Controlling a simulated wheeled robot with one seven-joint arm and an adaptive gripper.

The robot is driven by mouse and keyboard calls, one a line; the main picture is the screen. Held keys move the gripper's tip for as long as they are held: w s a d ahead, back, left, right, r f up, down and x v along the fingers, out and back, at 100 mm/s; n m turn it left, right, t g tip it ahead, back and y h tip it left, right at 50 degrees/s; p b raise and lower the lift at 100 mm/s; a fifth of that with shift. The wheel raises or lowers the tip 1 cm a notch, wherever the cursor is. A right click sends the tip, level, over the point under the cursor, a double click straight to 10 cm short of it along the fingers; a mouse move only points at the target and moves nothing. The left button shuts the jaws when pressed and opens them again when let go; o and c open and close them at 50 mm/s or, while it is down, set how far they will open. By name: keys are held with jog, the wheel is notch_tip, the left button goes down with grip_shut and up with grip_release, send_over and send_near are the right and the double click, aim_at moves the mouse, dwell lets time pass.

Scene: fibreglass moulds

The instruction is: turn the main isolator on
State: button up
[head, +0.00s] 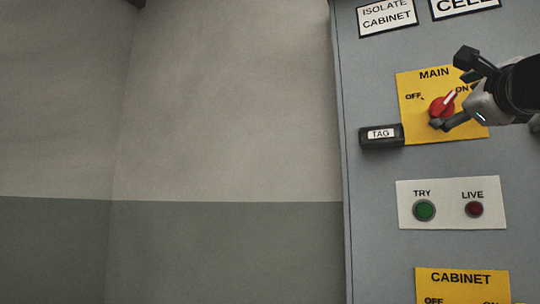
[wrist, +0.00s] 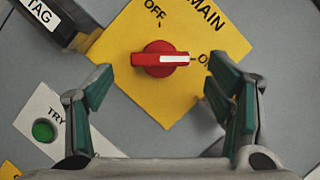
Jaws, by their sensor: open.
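The main isolator is a red rotary knob (head: 441,107) with a white pointer bar, on a yellow plate (head: 414,126) marked MAIN, OFF and ON. In the head view the pointer slants up and right to ON. In the wrist view the knob (wrist: 155,52) shows whole, its white bar aimed at the ON label, which a finger partly covers. My gripper (head: 452,91) is open in front of the plate. In the wrist view my gripper (wrist: 160,76) has its fingers spread wide, one to each side below the knob, with gaps between them and it. Nothing is held.
A dark block labelled TAG (head: 381,137) juts out at the plate's lower left. Below is a white plate with a green TRY button (head: 424,210) and a red LIVE button (head: 474,209). A yellow CABINET plate (head: 460,282) is lower still. Bare wall lies left.

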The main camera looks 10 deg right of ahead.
jog(key=v, duration=0.7)
jog(key=shift+s, duration=0.25)
jog(key=shift+a+f, duration=0.1)
jog(key=shift+a, duration=0.05)
jog(key=w+a+f+n+g+y, duration=0.1)
jog(key=a+f+n+g+y, duration=0.35)
jog(key=a+f+n, duration=0.6)
jog(key=w+a+f+n+g+y, duration=0.25)
jog(key=a+f+n+y, duration=0.45)
jog(key=f, duration=0.6)
jog(key=s+a+f+n+g+h, duration=0.1)
jog(key=s+a+f+n+g, duration=0.25)
jog(key=f, duration=0.35)
jog(key=s+a+f+n+g, duration=0.25)
jog(key=s+f, duration=0.25)
jog(key=f, duration=0.3)
jog(key=s+d+f+n+g+h, duration=0.45)
jog(key=s+f+n+g, duration=0.25)
jog(key=s+f, duration=0.5)
notch_tip(320, 180, up, 29)
jog(key=s+t+p, duration=0.1)
jog(key=t+p, duration=0.3)
jog(key=p, duration=2.2)
jog(key=shift+d+y, duration=0.3)
jog(key=shift+d, duration=0.15)
